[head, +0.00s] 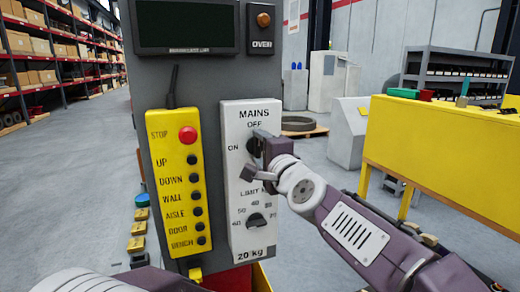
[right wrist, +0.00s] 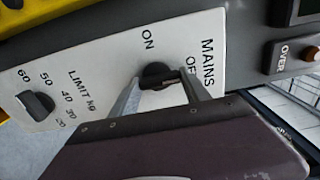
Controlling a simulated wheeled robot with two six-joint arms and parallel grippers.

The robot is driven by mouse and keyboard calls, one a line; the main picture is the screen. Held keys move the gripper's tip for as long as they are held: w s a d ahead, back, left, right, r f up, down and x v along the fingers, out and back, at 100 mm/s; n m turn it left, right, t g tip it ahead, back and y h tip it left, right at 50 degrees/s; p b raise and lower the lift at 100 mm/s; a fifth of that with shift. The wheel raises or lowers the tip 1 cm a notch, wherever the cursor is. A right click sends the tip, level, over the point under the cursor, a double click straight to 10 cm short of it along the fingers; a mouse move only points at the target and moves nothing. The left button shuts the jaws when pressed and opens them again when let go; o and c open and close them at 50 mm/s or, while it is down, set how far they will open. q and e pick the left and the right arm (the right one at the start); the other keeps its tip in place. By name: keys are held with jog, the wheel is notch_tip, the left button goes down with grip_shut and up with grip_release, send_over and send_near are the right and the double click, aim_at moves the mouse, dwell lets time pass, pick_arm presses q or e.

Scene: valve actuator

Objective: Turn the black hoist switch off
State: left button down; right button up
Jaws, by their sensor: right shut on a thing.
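The black MAINS switch (head: 252,146) is a round knob on the white panel (head: 237,185), with OFF printed above it and ON to its left. My right gripper (head: 262,143) is at the knob, its fingers closed around it. In the right wrist view the black knob (right wrist: 158,74) sits between the two grey fingers, beside the ON and OFF marks. Which mark it points to is hard to tell because the fingers cover part of it. Part of my left arm shows at the bottom left, but its gripper is not visible.
Below the switch is a black LIMIT kg knob (head: 257,221). A yellow pendant (head: 178,185) with a red STOP button (head: 187,134) hangs to the left. A dark screen (head: 187,25) and an OVER lamp (head: 263,19) are above. A yellow bench (head: 440,150) stands at right.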

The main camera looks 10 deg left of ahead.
jog(key=o, duration=1.4)
jog(key=shift+s+d, duration=0.2)
jog(key=shift+s, duration=0.05)
jog(key=b+v, duration=0.1)
jog(key=v, duration=0.7)
jog(key=shift+s+d, duration=0.2)
